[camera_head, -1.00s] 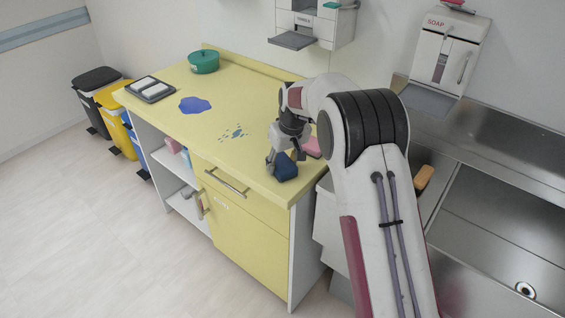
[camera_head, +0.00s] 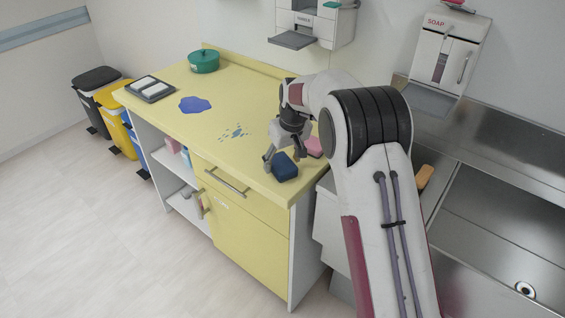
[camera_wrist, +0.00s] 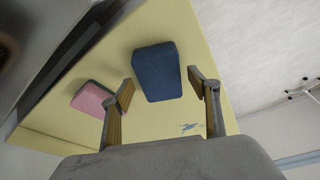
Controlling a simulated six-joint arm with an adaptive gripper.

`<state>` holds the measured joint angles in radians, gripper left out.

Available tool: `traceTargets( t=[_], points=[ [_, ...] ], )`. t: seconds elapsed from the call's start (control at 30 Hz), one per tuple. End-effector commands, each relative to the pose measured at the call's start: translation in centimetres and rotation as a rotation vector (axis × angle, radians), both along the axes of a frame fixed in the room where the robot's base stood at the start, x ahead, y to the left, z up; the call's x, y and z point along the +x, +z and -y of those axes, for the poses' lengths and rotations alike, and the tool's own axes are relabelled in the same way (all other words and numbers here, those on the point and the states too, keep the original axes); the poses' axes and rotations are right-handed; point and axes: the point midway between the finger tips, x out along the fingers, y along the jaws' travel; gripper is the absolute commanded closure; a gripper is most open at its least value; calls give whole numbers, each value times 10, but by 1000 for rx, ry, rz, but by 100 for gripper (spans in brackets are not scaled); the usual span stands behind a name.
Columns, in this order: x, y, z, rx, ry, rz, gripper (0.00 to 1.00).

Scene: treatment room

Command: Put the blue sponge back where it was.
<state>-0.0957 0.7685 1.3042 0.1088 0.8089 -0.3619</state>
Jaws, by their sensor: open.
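The blue sponge (camera_head: 284,167) rests on the yellow counter (camera_head: 215,140) near its front right corner. My gripper (camera_head: 283,157) is open just above and behind it. In the wrist view the blue sponge (camera_wrist: 158,72) lies beyond and roughly between my open fingertips (camera_wrist: 162,88), with a visible gap on each side. Nothing is held.
A pink sponge (camera_head: 314,147) lies close by, and an orange one (camera_head: 424,176) is at the sink edge. A blue puddle (camera_head: 195,104), blue drops (camera_head: 234,133), a tray with white pads (camera_head: 150,88) and a green pot (camera_head: 204,61) occupy the counter farther left.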

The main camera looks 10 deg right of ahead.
Motion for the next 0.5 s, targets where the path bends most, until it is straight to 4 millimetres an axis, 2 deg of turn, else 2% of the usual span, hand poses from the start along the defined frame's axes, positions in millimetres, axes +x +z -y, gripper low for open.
traceTargets(
  t=[0.3, 0.5],
  points=[
    [-9, 38, 4, -1, 0, 1, 39],
    [-14, 56, 6, 0, 0, 0, 39]
  ],
)
